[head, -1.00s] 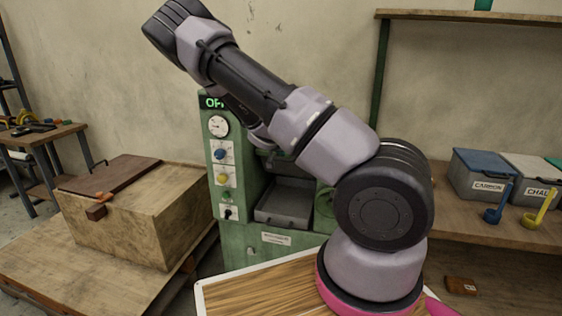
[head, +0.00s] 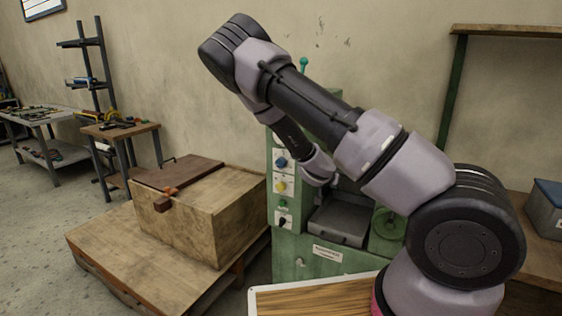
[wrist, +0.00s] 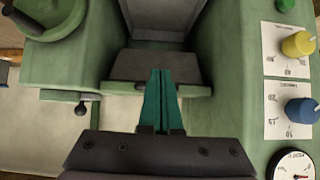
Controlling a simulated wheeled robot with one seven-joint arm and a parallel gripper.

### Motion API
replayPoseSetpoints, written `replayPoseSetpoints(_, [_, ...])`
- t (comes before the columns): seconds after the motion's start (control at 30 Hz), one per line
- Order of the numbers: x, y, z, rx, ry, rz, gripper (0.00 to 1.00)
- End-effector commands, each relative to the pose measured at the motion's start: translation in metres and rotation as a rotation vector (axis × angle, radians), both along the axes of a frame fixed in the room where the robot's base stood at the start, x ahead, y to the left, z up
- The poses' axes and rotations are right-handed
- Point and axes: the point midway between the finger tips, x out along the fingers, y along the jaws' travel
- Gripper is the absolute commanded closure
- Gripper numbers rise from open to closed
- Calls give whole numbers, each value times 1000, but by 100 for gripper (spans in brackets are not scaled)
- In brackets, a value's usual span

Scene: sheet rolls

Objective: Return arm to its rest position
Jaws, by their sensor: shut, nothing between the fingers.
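My gripper (wrist: 160,100) shows in the wrist view with its two teal fingers pressed together and nothing between them. It points toward the recess and grey tray (wrist: 162,68) of the green machine (wrist: 222,60). In the head view my arm is raised and bent, its elbow high in front of the wall and its forearm folded down toward the green machine (head: 345,268). The gripper itself is hidden in the head view behind my arm. I cannot tell its exact distance from the machine.
A wooden crate (head: 225,225) with a brown lid sits on a low wooden platform (head: 130,262) left of the machine. A wooden shelf (head: 505,30) hangs at the upper right, with a workbench holding a grey bin (head: 545,215) below.

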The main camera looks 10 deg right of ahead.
Motion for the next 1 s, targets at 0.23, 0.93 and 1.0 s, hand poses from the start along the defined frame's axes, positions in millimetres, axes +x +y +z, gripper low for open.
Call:
replayPoseSetpoints(0.23, [-22,9,26,189,94,-78,100])
replayPoseSetpoints(0.93, [-136,58,249,651,244,167,100])
replayPoseSetpoints(1.0, [-155,60,273,656,238,215,100])
